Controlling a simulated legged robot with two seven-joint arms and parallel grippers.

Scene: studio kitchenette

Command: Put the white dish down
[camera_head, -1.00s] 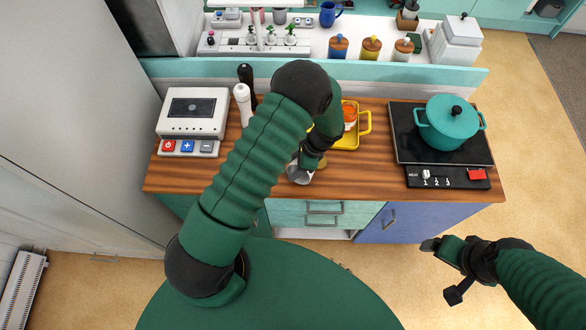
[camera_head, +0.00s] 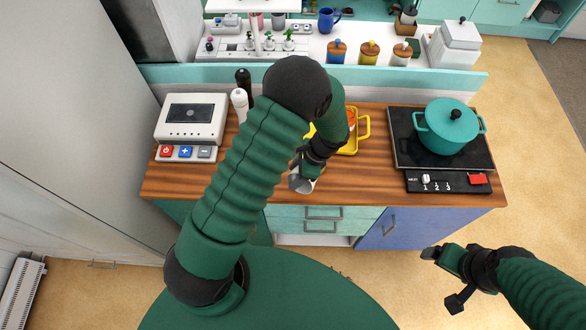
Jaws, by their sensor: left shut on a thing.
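I cannot tell whether the dish touches the counter. My right gripper (camera_head: 444,279) is open and empty, out over the floor in front of the blue cabinet.
The yellow tray (camera_head: 364,127), partly hidden by my left arm, holds something orange. A teal pot (camera_head: 446,128) stands on the black hob (camera_head: 400,150) at right. A white appliance (camera_head: 190,121) and two mills stand at left. The counter (camera_head: 370,190) is bare along its front.

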